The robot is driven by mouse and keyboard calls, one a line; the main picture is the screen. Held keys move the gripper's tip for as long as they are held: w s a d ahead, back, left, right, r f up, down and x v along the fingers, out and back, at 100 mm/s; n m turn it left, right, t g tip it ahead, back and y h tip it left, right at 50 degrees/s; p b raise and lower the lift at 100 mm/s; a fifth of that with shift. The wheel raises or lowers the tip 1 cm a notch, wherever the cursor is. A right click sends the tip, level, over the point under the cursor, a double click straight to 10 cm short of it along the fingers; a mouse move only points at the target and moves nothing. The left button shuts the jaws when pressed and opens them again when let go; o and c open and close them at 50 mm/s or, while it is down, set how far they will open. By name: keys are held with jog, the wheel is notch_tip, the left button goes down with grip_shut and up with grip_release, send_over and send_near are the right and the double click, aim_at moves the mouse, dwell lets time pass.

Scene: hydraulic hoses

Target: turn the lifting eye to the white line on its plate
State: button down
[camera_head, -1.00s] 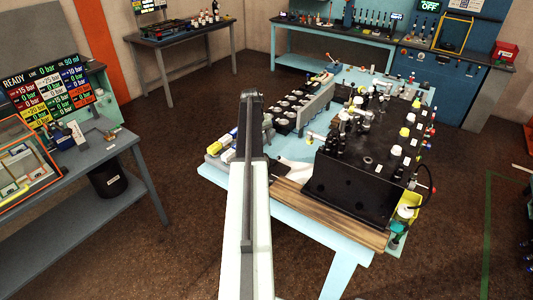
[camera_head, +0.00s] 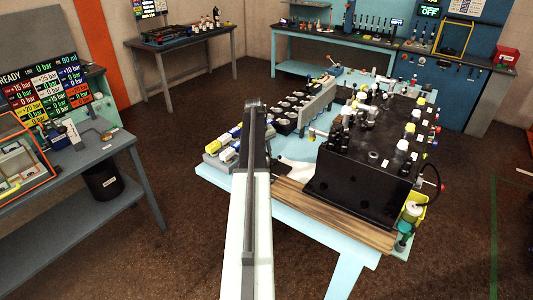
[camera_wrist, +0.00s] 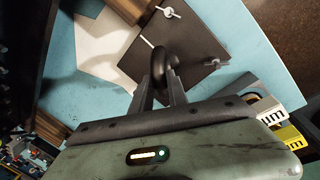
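The lifting eye (camera_wrist: 163,68) is a black ring, seen nearly edge-on in the wrist view. It stands on a dark square plate (camera_wrist: 128,50). A short white line (camera_wrist: 147,42) shows on the plate, just above and left of the eye. My gripper (camera_wrist: 162,80) has one finger on each side of the eye's lower part. The fingers are apart with the ring between their tips; whether both touch it I cannot tell. In the head view my arm covers the eye and plate, and the gripper cannot be made out.
Two pale metal fittings (camera_wrist: 170,11) (camera_wrist: 215,63) lie near the plate's edges. Labelled white and yellow blocks (camera_wrist: 290,137) are at the lower right. In the head view, a large black manifold (camera_head: 365,165) with several fittings stands right of my arm on the light blue table (camera_head: 310,225).

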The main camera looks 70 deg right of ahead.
jog(key=shift+s+d, duration=0.15)
jog(key=shift+d, duration=0.05)
jog(key=shift+a, duration=0.1)
jog(key=shift+n, duration=0.4)
jog(key=shift+a+n, duration=0.1)
jog(key=shift+n, duration=0.5)
jog(key=shift+s+n+t+h, duration=0.1)
jog(key=shift+n+t+h, duration=0.25)
jog(key=shift+n, duration=1.95)
jog(key=c, duration=1.3)
grip_release()
